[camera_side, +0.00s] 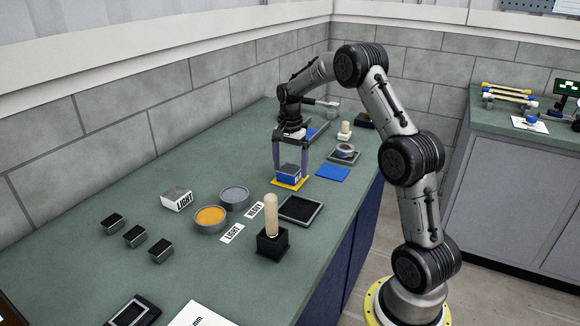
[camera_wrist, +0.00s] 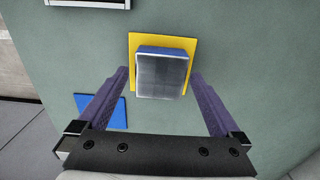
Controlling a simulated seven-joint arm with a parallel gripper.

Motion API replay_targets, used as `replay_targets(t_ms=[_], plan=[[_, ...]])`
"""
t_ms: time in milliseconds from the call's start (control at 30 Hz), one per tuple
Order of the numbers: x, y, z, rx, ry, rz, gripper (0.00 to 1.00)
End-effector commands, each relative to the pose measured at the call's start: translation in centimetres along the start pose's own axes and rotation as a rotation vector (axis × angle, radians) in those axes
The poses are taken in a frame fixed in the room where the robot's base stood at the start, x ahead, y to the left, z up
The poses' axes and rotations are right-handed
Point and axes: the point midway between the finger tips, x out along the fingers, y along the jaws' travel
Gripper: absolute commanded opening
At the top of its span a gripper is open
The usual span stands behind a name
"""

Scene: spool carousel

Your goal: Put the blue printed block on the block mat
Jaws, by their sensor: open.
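The blue printed block (camera_side: 289,171) has a grey-white top and blue sides. It rests on a yellow square mat (camera_side: 290,184), and also shows on this mat (camera_wrist: 162,41) in the wrist view, where the block (camera_wrist: 161,76) sits slightly turned. My gripper (camera_side: 290,175) points down over the block with its two purple fingers apart. In the wrist view the fingers (camera_wrist: 159,77) stand on either side of the block, with a visible gap at each side. A flat blue mat (camera_side: 332,174) lies beside the yellow one, empty.
A black tray (camera_side: 301,210) and a black holder (camera_side: 272,244) with a pale peg (camera_side: 271,215) stand in front. Two round dishes, orange (camera_side: 210,219) and grey (camera_side: 234,198), lie left. A grey tray (camera_side: 344,156) with a round part stands behind.

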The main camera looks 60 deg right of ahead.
Motion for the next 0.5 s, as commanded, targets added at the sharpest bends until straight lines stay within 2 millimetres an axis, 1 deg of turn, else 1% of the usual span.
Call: replay_targets(t_ms=[167, 400, 500], plan=[[-2.6, -0.1, -0.1, 0.000, 0.004, -0.006, 1.00], [-7.6, -0.1, -0.1, 0.000, 0.004, -0.006, 1.00], [-9.4, -0.1, -0.1, 0.000, 0.003, -0.005, 1.00]])
